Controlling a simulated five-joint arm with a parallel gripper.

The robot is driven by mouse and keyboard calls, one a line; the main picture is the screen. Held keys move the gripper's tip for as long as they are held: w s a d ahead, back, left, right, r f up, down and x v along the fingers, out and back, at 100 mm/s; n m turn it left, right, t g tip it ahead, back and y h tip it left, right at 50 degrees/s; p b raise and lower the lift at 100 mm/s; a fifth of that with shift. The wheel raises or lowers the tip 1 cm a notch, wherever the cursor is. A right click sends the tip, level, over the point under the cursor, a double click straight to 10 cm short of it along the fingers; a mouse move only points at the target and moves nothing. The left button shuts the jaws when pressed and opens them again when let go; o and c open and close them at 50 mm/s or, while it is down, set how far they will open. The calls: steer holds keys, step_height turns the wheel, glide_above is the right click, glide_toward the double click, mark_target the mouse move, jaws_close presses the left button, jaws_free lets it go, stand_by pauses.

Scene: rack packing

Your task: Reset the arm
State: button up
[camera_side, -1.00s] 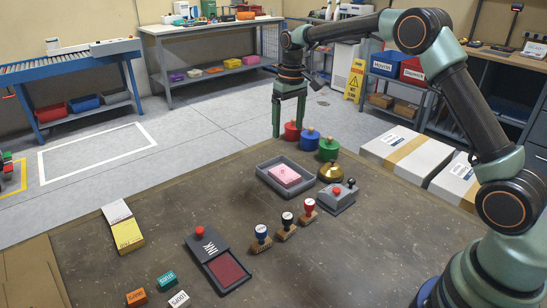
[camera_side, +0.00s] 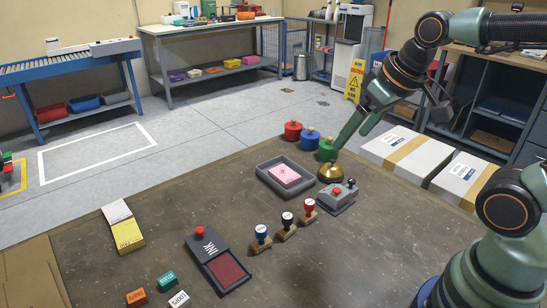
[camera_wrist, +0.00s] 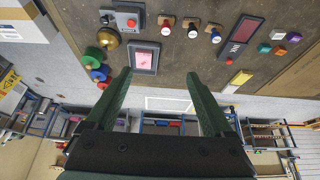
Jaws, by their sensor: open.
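My gripper (camera_side: 350,141) is in the air at the right of the side view, with green fingers pointing down and left. Its fingertips show in front of or close to the green weight (camera_side: 326,151) and the brass bell (camera_side: 330,173); I cannot tell the exact gap. In the wrist view my gripper (camera_wrist: 158,75) has its fingers spread apart with nothing between them. The grey tray (camera_side: 262,176) with a pink block (camera_side: 285,174) lies left of the bell.
Several objects stand on the bench: a red weight (camera_side: 292,131), a blue weight (camera_side: 309,139), a button box (camera_side: 338,197), stamps (camera_side: 287,222), an ink pad (camera_side: 225,268), a yellow-white pad (camera_side: 124,228) and small blocks (camera_side: 167,281). Cartons (camera_side: 408,148) lie behind at right.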

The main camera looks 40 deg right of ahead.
steer(key=shift+s+a+f, duration=0.1)
steer(key=shift+s+f, duration=0.35)
steer(key=shift+s, duration=0.15)
stand_by(0.9)
